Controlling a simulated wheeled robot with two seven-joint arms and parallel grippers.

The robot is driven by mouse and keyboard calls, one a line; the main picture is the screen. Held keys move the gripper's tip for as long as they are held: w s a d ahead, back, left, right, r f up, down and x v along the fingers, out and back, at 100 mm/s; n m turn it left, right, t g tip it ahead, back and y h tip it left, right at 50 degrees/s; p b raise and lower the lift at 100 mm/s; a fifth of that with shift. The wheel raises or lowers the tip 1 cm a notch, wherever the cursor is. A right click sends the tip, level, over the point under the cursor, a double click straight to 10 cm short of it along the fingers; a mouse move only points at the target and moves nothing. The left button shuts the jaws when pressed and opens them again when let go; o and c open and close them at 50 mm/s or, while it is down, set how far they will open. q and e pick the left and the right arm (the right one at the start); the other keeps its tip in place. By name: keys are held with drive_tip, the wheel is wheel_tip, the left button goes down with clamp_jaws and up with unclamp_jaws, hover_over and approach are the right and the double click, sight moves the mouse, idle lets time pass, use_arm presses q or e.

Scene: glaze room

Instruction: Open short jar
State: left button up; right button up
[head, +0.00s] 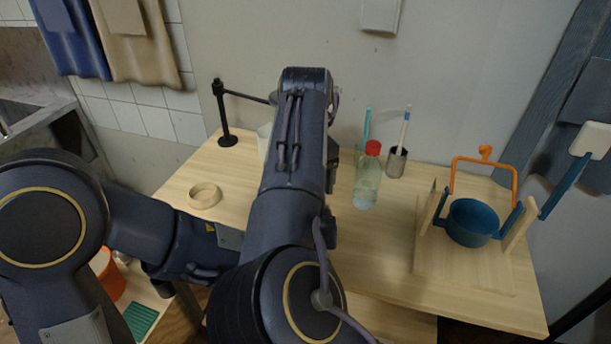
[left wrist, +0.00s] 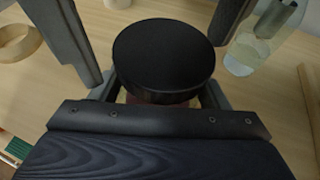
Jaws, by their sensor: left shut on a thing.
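The short jar shows in the left wrist view as a round black lid (left wrist: 163,55), with a thin strip of a pale reddish body (left wrist: 165,101) under its near edge. My left gripper (left wrist: 160,92) is shut on the jar, with a finger on either side at the lid's near edge. I cannot tell whether the fingers press on the lid or on the body just below it. No gap between lid and body can be made out. In the head view my left forearm hides the jar and most of the gripper. My right gripper is in neither view.
A wooden ring (head: 205,196) lies on the table (head: 390,258) to the left. A red-capped clear bottle (head: 368,182) stands close right of my forearm, near a metal cup (head: 396,163) with tools. A blue pot (head: 471,223) in a wooden stand is farther right. A black post (head: 224,120) stands back left.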

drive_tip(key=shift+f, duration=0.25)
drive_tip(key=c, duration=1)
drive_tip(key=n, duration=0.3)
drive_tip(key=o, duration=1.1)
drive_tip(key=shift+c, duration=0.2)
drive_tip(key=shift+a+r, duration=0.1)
